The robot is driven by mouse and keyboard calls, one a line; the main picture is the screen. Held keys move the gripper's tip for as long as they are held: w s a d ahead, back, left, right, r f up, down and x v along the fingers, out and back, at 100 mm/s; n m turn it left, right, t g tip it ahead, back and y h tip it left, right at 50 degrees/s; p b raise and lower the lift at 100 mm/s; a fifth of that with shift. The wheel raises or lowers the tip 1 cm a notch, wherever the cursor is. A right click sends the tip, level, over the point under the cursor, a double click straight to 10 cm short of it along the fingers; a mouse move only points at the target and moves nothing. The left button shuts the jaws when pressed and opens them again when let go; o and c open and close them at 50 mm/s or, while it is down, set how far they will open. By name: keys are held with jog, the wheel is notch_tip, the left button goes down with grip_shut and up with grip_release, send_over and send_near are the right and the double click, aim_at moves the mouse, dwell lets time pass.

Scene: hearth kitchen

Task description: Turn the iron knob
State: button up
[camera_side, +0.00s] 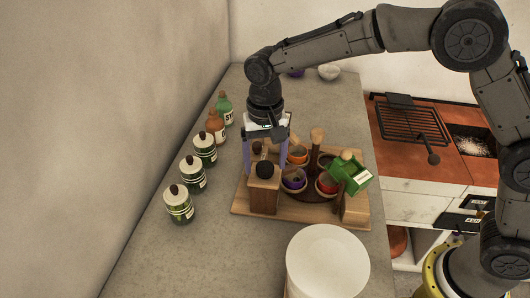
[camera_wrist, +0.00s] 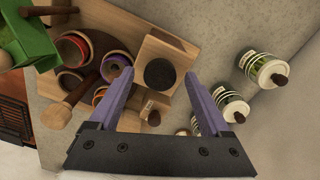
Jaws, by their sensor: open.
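The iron knob (camera_side: 264,169) is a dark round piece on a wooden block (camera_side: 263,196) at the left end of a wooden board. In the wrist view the knob (camera_wrist: 160,74) is a dark disc on the block's pale wood (camera_wrist: 172,52). My gripper (camera_side: 265,170) points down over the block, with its two purple fingers apart. In the wrist view the open, empty fingertips (camera_wrist: 159,76) lie to either side of the knob. I cannot tell how far above the knob they are or whether they touch the block.
The board (camera_side: 242,208) also bears several small bowls, a wooden pestle (camera_side: 317,137) and a green box (camera_side: 348,172). Several jars (camera_side: 179,204) and bottles line the wall at left. A white round plate (camera_side: 328,262) stands in front. A stove (camera_side: 410,125) is at right.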

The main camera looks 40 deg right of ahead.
aim_at(265, 166)
notch_tip(265, 166, up, 14)
dwell(0.5)
jog(key=shift+f, duration=0.1)
jog(key=s+d+r+m+t, duration=0.1)
jog(key=s+d+r+t, duration=0.2)
jog(key=s+d+r, duration=0.85)
jog(key=s+d+f+n+t, duration=0.1)
jog(key=s+d+f+n, duration=0.2)
jog(key=s+f, duration=0.4)
jog(key=s+d+f+n+t, duration=0.1)
jog(key=s+d+f+n, duration=0.2)
jog(key=s+d+f, duration=0.2)
jog(key=s+f, duration=0.2)
jog(key=s, duration=0.1)
jog(key=shift+f+t, duration=0.3)
jog(key=shift+f, duration=0.05)
jog(key=shift+s, duration=0.1)
